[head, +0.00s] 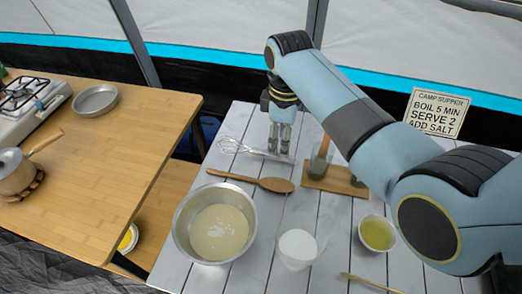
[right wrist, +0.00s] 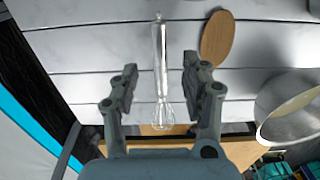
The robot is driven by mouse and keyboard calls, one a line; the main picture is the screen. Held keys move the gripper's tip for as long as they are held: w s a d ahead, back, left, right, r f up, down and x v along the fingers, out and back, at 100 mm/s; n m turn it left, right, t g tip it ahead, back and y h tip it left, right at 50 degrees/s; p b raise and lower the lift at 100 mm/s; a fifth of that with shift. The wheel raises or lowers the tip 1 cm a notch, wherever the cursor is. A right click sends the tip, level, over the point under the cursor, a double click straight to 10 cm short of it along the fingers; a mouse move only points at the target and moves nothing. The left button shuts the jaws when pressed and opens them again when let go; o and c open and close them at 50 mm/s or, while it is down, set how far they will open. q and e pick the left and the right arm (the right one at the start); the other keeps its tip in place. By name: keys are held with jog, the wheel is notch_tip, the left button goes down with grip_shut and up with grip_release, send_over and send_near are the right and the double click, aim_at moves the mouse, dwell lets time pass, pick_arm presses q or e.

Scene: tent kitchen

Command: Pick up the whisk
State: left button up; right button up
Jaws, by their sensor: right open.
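The whisk (head: 232,146) lies on the grey slatted table, its wire end to the left and its handle running right under my right gripper (head: 279,150). My right gripper points down over the handle and is open. In the right wrist view, the whisk (right wrist: 162,42) passes between the two spread fingers of the gripper (right wrist: 160,76), with a gap on each side. Its wire loops show lower down between the fingers. My left gripper is not in view.
A wooden spoon (head: 262,183) lies just in front of the whisk. A metal bowl of batter (head: 183,240) stands nearer. A glass jar (head: 321,160) on a wooden board (head: 341,184) stands right of my gripper. A white-filled glass (head: 298,247) and yellow-filled bowl (head: 377,235) stand at front.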

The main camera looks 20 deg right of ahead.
aim_at(258, 152)
notch_tip(258, 152, down, 6)
jog(key=shift+r+b, duration=0.2)
jog(key=shift+b, duration=0.2)
grip_shut()
